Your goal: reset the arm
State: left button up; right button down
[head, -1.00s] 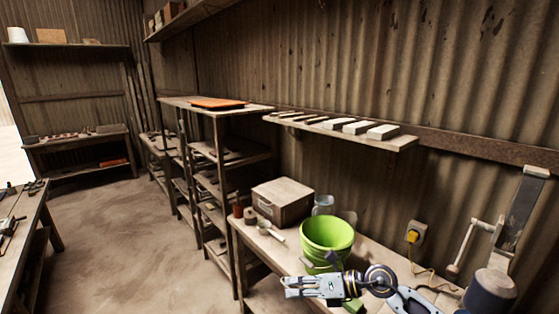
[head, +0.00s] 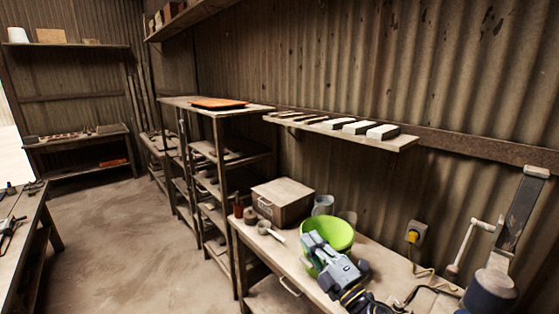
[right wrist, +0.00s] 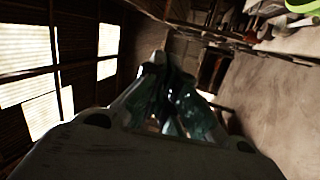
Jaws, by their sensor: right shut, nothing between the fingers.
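My right gripper (head: 311,243) is in front of the green bucket (head: 343,231) on the bench, hiding part of it. Its grey body points up and to the left, and it holds nothing. In the right wrist view my gripper's fingers (right wrist: 172,82) are together and dark, with no object between them. My left gripper is not in view.
The wooden bench (head: 285,262) carries a box (head: 284,200) and a grey cup (head: 323,205). A lever press (head: 505,240) stands at the right. A wall shelf (head: 400,142) holds several pale blocks. The floor (head: 150,240) at left is open.

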jog(key=s+d+f+m+g+h, duration=0.4)
jog(key=d+f+m+h, duration=0.9)
jog(key=m, duration=0.3)
jog(key=s+f+m+g+y, duration=0.1)
jog(key=s+f+m+g, duration=0.1)
jog(key=s+f+g, duration=0.7)
jog(key=s+f+m+g+y, duration=0.1)
jog(key=s+f+m+g, duration=0.15)
jog(key=s+f, duration=0.95)
jog(key=f, duration=1.2)
jog(key=s+f, duration=0.3)
jog(key=f, duration=1.1)
jog(key=s+d+f+g, duration=0.1)
jog(key=s+d+f, duration=0.1)
jog(key=s+f, duration=0.8)
jog(key=s+d+f+g, duration=0.1)
jog(key=s+d+f, duration=0.1)
jog(key=s+f, duration=0.8)
jog(key=shift+s+d+f, duration=0.15)
jog(key=shift+s+d, duration=0.2)
jog(key=shift+s, duration=0.7)
